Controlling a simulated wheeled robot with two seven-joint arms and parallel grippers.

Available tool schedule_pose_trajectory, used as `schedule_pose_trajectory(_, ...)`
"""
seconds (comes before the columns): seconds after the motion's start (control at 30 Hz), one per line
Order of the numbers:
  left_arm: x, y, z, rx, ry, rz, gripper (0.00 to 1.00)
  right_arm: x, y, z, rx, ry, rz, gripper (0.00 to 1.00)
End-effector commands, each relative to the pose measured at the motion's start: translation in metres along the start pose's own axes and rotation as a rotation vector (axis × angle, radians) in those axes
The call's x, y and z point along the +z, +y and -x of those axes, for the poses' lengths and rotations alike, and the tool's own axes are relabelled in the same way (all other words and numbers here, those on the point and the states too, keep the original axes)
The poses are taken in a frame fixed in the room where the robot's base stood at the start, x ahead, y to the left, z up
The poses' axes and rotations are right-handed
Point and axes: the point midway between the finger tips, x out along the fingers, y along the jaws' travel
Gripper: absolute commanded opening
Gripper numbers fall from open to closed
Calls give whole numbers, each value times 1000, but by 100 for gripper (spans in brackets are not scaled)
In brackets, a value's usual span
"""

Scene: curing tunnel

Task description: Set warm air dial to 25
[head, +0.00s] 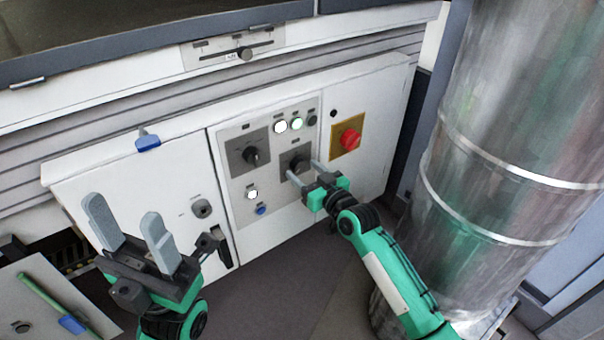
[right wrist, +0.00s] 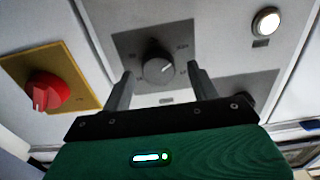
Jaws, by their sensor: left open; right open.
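A dark round dial (head: 297,160) sits on a grey plate of the white control panel; in the right wrist view the dial (right wrist: 158,68) shows a pale pointer line slanting to the upper right. Its labels are too small to read. My right gripper (head: 304,172) is open in front of this dial. In the right wrist view its fingertips (right wrist: 158,76) stand on either side of the dial, and I cannot tell whether they touch it. A second dial (head: 250,154) is to the upper left. My left gripper (head: 121,208) is open and empty, away from the panel.
A red rotary switch (head: 349,138) on a yellow plate is right of the dials. Indicator lamps (head: 297,123) sit above them, and a key lock (head: 201,208) is on the left door. A large metal duct (head: 520,130) stands close to my right arm.

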Motion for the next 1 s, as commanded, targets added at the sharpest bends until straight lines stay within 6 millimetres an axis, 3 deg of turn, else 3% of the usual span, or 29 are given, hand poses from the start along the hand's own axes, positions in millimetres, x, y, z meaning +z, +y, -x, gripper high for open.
schedule_pose_trajectory(0.17, -1, 0, -1, 0, 8, -1, 55, 0, 0, -11, 0, 0, -1, 60)
schedule_pose_trajectory(0.43, -1, 0, -4, 2, 16, -1, 55, 0, 0, -12, 0, -1, 0, 60)
schedule_pose_trajectory(0.67, -1, 0, -4, 3, 19, -1, 55, 0, 0, -12, 0, -2, 0, 17)
schedule_pose_trajectory(1.0, 1, 0, -5, 0, 7, 0, 55, -1, -1, -12, -1, -4, -35, 16)
